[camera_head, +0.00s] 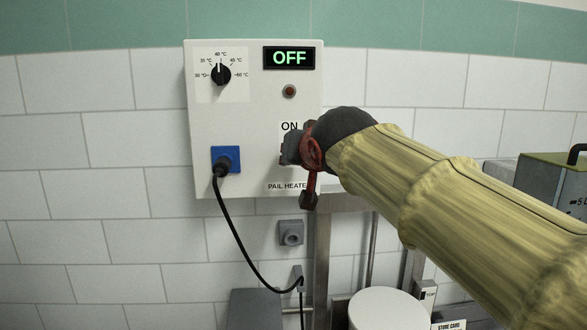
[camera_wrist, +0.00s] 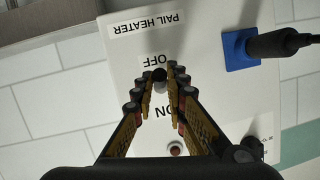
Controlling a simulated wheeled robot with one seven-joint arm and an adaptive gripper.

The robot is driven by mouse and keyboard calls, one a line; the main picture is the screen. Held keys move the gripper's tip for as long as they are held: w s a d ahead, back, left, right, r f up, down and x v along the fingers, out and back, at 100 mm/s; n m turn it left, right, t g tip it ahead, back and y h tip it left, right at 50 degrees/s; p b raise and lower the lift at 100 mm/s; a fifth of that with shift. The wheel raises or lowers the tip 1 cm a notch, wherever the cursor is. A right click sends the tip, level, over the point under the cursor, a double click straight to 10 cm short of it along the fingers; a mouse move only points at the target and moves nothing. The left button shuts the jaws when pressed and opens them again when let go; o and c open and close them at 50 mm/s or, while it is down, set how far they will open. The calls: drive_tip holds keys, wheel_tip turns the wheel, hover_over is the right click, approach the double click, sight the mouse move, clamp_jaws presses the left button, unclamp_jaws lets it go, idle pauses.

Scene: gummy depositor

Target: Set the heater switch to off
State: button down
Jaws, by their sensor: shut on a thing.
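The white pail heater box (camera_head: 250,120) is on the tiled wall. Its display (camera_head: 289,58) reads OFF in green, and the round lamp (camera_head: 289,91) below it is dark red and looks unlit. The wrist view shows the panel upside down. There the dark heater switch (camera_wrist: 159,75) lies between my fingertips, beside the OFF label (camera_wrist: 153,61) and away from the ON label (camera_wrist: 164,112). My gripper (camera_wrist: 160,80) is shut on the switch. In the head view my gripper (camera_head: 291,148) covers the switch and the OFF label.
A dial (camera_head: 221,74) is at the box's upper left, pointing near 40 °C. A black plug (camera_head: 222,168) sits in a blue socket at the lower left, its cable hanging below. A white pail (camera_head: 385,310) and a green-topped machine (camera_head: 550,170) are at the lower right.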

drive_tip(key=shift+f, duration=0.15)
idle(0.4)
drive_tip(key=c, duration=1.8)
unclamp_jaws()
drive_tip(key=shift+s, duration=0.15)
drive_tip(key=v, duration=1.1)
drive_tip(key=shift+s, duration=0.4)
drive_tip(key=shift+d, duration=0.1)
